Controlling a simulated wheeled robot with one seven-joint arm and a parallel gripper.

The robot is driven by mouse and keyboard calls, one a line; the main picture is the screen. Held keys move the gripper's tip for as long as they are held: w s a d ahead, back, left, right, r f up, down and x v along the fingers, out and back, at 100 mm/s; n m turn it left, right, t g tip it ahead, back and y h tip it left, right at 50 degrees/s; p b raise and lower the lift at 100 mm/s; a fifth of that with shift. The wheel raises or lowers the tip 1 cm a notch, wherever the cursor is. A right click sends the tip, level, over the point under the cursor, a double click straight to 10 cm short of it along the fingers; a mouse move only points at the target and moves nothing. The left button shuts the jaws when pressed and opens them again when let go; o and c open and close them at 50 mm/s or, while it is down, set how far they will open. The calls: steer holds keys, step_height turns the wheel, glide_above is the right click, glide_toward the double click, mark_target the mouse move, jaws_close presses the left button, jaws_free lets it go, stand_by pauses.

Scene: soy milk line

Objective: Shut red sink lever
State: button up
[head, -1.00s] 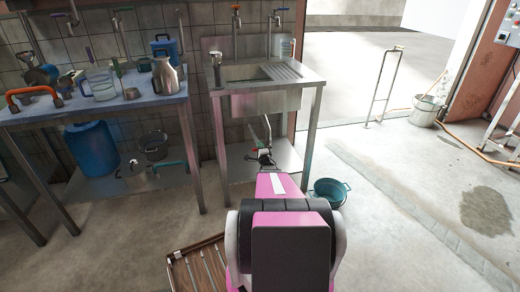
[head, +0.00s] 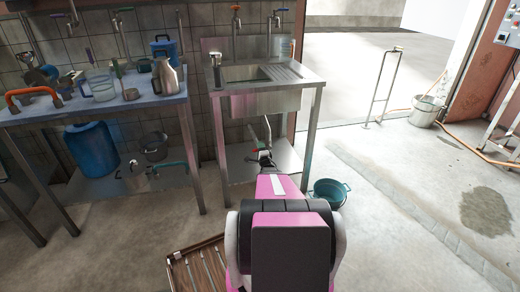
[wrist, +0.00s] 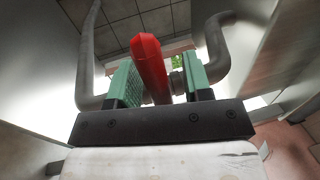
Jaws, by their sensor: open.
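The red lever (wrist: 148,62) shows large in the wrist view, standing upright between the two green finger pads of my gripper (wrist: 160,80). The gripper is open, with one finger on each side of the lever; the right pad sits very close to it, and I cannot tell whether it touches. In the head view my gripper (head: 264,158) is low under the steel sink (head: 262,104), in front of the drain pipe (head: 268,128). The lever is too small there to make out clearly.
Grey curved pipes (wrist: 90,60) flank the fingers in the wrist view. Sink legs (head: 311,140) and a lower shelf (head: 285,155) frame the space. A teal basin (head: 329,192) stands on the floor at right, a wooden crate (head: 184,268) at lower left. A cluttered table (head: 150,103) is left.

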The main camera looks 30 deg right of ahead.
steer(key=v, duration=1)
